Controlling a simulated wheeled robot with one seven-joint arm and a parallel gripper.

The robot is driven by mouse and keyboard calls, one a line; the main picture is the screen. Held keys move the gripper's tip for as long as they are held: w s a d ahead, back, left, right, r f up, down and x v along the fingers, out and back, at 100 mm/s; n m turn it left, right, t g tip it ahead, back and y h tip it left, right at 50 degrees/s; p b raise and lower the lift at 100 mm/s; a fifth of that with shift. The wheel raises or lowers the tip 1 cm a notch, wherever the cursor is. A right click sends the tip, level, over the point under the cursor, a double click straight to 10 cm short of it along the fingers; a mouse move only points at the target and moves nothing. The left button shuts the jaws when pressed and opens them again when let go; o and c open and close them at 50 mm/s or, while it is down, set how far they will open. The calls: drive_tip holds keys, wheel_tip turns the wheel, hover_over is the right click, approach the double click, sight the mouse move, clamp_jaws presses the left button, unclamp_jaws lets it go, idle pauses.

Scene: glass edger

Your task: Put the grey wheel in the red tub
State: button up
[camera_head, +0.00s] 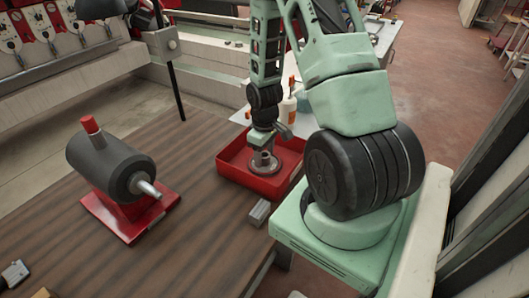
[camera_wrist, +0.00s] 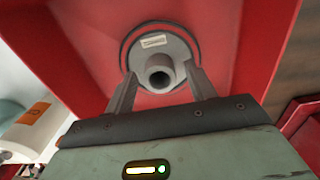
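The grey wheel (camera_head: 264,163) is a round disc with a raised hub, lying inside the red tub (camera_head: 232,171) at its middle. In the wrist view the wheel (camera_wrist: 178,45) shows its hollow hub and a small white label, with the tub's red floor (camera_wrist: 222,30) around it. My gripper (camera_wrist: 160,72) is open, one finger on each side of the hub, with a small gap seen on both sides. In the head view my gripper (camera_head: 270,137) is just above the wheel. The wheel seems to rest on the tub floor, though its underside is hidden.
A dark grey motor-like machine (camera_head: 108,165) on a red base stands on the wooden table (camera_head: 185,222) at left. A small grey block (camera_head: 259,213) lies near the tub's front corner. White bottles (camera_head: 286,108) stand behind the tub.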

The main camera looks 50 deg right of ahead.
wheel_tip(320, 180, up, 12)
drive_tip(key=b, duration=0.1)
drive_tip(key=a+r+n, duration=0.2)
drive_tip(key=a+r, duration=0.1)
drive_tip(key=a, duration=0.8)
drive_tip(key=a+r+n, duration=0.1)
drive_tip(key=a+r, duration=0.1)
drive_tip(key=a, duration=0.9)
drive_tip(key=s+a+r+n, duration=0.3)
drive_tip(key=s+a, duration=0.9)
drive_tip(key=a, duration=0.3)
drive_tip(key=shift+s+a+r+n+y, duration=0.15)
drive_tip(key=shift+s+n+y, duration=0.15)
drive_tip(key=shift+s+n, duration=0.1)
